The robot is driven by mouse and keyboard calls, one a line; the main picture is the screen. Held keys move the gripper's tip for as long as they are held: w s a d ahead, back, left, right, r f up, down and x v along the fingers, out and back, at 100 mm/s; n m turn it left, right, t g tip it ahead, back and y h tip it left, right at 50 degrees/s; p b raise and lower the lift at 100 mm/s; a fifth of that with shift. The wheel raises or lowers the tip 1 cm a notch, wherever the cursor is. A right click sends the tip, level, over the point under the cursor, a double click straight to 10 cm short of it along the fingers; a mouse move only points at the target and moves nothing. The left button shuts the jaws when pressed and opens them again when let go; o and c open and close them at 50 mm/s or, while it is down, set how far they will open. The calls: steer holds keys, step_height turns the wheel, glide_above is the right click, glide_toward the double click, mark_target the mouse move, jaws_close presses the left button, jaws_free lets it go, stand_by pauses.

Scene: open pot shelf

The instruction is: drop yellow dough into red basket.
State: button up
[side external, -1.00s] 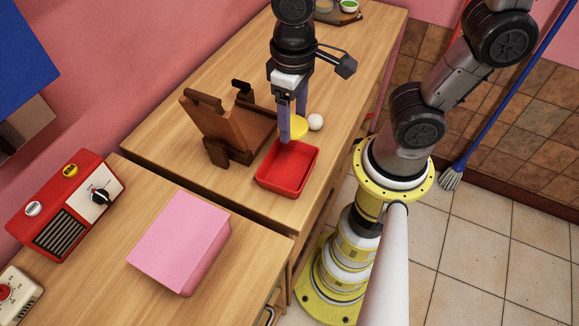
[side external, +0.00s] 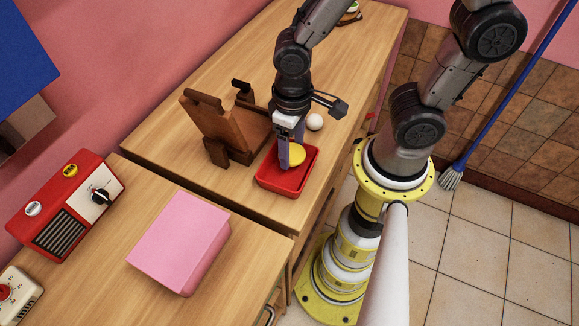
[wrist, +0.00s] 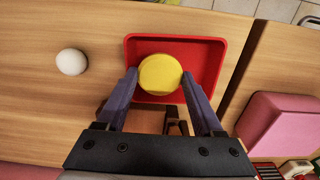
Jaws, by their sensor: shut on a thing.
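The yellow dough (side external: 296,155) is a round, flat-topped piece held between the fingers of my gripper (side external: 286,160). The red basket (side external: 296,186) is a shallow rectangular tray on the wooden counter. In the wrist view, the dough (wrist: 160,74) appears over the left-middle part of the basket (wrist: 208,48), with my fingers (wrist: 160,80) on either side of it. The dough is over or inside the basket; I cannot tell whether it touches the floor of it.
A white ball (side external: 315,122) lies just behind the basket; it also shows in the wrist view (wrist: 72,62). A brown wooden stand (side external: 215,125) is close on the left. A pink box (side external: 180,240) and a red radio (side external: 65,205) stand on the nearer counter.

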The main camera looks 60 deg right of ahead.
steer(key=o, duration=1.5)
step_height(320, 180, up, 14)
steer(key=shift+f, duration=0.1)
